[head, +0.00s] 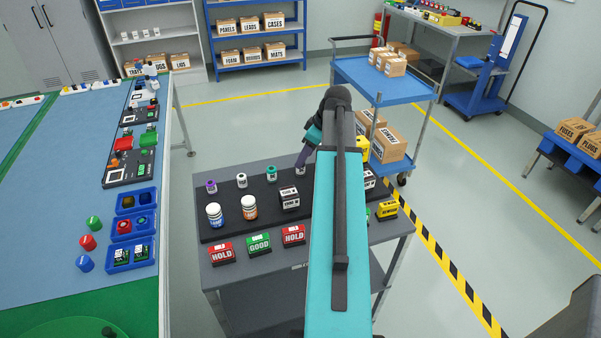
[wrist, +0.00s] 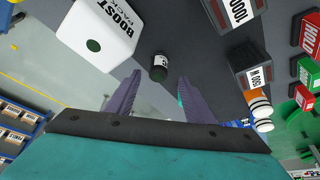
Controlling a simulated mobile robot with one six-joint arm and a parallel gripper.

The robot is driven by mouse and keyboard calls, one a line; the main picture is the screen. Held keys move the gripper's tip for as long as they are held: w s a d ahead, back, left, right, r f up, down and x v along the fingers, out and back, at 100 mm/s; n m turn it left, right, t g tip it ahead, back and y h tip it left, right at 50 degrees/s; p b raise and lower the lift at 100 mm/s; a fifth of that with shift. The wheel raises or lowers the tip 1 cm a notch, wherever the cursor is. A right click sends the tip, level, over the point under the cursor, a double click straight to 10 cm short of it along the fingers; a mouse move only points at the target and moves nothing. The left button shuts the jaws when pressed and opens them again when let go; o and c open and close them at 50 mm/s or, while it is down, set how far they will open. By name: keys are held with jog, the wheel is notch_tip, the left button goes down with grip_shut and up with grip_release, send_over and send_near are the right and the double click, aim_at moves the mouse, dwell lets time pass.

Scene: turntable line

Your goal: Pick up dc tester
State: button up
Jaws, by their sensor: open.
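No label reading "DC tester" is legible, so I cannot tell for certain which thing it is. In the wrist view a small dark cylinder with a white label (wrist: 159,68) stands between and just beyond the tips of my gripper (wrist: 159,78). The purple fingers are apart, with nothing held between them. In the head view my gripper (head: 303,159) points down over the back of the dark mat on the grey cart, and a small item (head: 300,170) shows below the fingers. My arm hides the part of the mat to its right.
A white Boost Pack box (wrist: 97,30) stands left of the cylinder in the wrist view; black weight boxes (wrist: 235,10) are at right. The head view shows small bottles (head: 241,180), larger jars (head: 249,207) and Hold/Good blocks (head: 259,244) on the cart (head: 262,283).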

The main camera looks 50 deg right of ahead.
jog(key=shift+w+f, duration=0.1)
jog(key=shift+f, duration=0.05)
jog(key=shift+p+x, duration=0.85)
jog(key=shift+x, duration=0.3)
jog(key=shift+p+x, duration=0.3)
jog(key=shift+x, duration=0.95)
jog(key=shift+w+d, duration=0.1)
jog(key=shift+w, duration=0.05)
jog(key=c, duration=1.2)
jog(key=shift+r+b, duration=1.4)
jog(key=shift+r, duration=3.65)
